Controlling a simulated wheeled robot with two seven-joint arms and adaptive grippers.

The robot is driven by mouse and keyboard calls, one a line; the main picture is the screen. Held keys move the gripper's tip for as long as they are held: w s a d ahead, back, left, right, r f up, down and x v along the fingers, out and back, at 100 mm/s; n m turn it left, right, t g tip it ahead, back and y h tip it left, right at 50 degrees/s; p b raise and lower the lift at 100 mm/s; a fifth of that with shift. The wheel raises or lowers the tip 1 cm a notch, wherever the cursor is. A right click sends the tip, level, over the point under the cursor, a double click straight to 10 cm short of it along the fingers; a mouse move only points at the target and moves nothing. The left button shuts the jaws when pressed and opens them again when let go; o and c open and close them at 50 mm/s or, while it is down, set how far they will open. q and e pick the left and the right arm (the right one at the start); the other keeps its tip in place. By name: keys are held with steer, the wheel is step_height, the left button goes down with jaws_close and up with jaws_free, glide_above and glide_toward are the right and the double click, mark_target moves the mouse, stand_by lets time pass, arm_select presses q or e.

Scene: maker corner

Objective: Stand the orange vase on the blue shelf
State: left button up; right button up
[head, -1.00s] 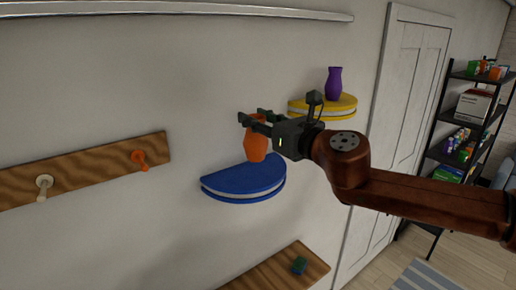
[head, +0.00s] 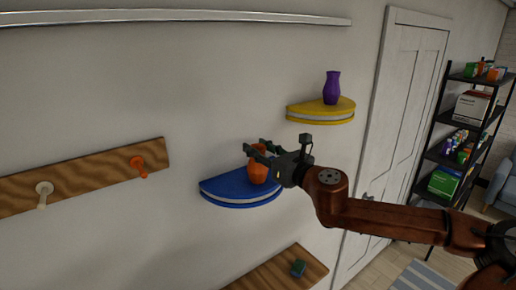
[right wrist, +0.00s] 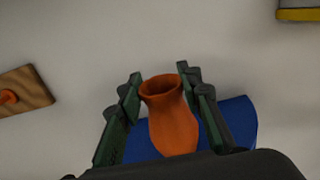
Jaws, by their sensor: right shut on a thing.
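The orange vase (head: 258,173) is upright at the blue shelf (head: 224,187), a half-round board on the wall. Its base appears to be at the shelf top, but I cannot tell if it touches. My right gripper (head: 262,149) is shut on the vase near its upper part, coming from the right and hiding some of it. In the right wrist view the vase (right wrist: 171,115) stands between the two green-padded fingers (right wrist: 160,95), with the blue shelf (right wrist: 238,120) behind and below. My left gripper is not in view.
A yellow shelf (head: 320,113) with a purple vase (head: 332,88) is up and to the right. A wooden peg rail (head: 90,178) is on the left. A lower wooden shelf (head: 268,274) holds a small green thing (head: 298,268). The blue shelf's left part is clear.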

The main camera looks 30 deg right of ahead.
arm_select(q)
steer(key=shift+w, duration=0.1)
arm_select(e)
steer(key=shift+a, duration=0.1)
steer(key=o, duration=0.8)
steer(key=shift+f, duration=0.1)
steer(key=o, duration=0.4)
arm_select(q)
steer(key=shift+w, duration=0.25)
arm_select(e)
steer(key=shift+o, duration=0.2)
